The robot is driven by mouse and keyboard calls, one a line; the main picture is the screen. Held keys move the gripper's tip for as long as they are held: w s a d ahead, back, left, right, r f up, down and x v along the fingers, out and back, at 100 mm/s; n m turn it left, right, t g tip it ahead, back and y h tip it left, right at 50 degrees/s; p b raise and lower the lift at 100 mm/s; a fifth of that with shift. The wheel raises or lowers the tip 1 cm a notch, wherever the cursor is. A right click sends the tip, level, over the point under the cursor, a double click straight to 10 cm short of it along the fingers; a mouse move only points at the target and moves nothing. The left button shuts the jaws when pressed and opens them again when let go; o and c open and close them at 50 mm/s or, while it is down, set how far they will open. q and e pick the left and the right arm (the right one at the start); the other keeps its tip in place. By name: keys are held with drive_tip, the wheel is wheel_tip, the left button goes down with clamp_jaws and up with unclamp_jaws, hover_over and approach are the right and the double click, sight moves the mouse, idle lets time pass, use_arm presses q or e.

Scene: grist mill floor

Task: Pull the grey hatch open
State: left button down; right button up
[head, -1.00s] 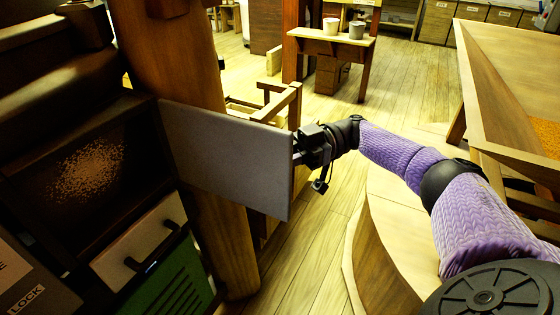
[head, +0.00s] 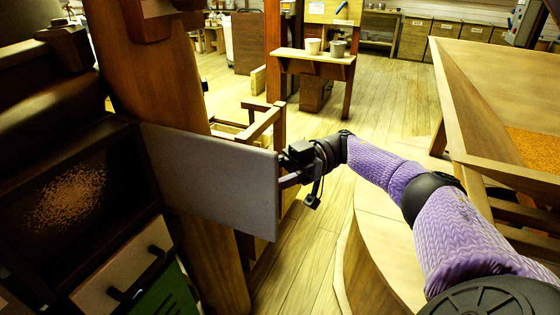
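The grey hatch (head: 210,180) is a flat panel that stands swung out from the dark cabinet on the left, hinged near the wooden post. The opening (head: 75,200) beside it shows a dark inside with a patch of grain. My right gripper (head: 284,172) is at the hatch's outer edge, at the end of the purple-sleeved arm. Its fingertips are partly hidden by the panel, so I cannot tell whether they grip it or only touch it. My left gripper is not in view.
A thick wooden post (head: 165,85) stands behind the hatch. A white drawer front with a black handle (head: 125,280) is below the opening. A small table (head: 315,65) with two cups stands at the back. A grain bin (head: 500,110) is at right. Floor between is clear.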

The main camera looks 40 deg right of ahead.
use_arm(q)
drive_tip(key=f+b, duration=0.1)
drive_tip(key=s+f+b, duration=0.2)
drive_tip(key=b, duration=0.1)
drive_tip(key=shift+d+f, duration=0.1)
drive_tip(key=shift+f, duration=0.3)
use_arm(e)
drive_tip(key=v, duration=0.6)
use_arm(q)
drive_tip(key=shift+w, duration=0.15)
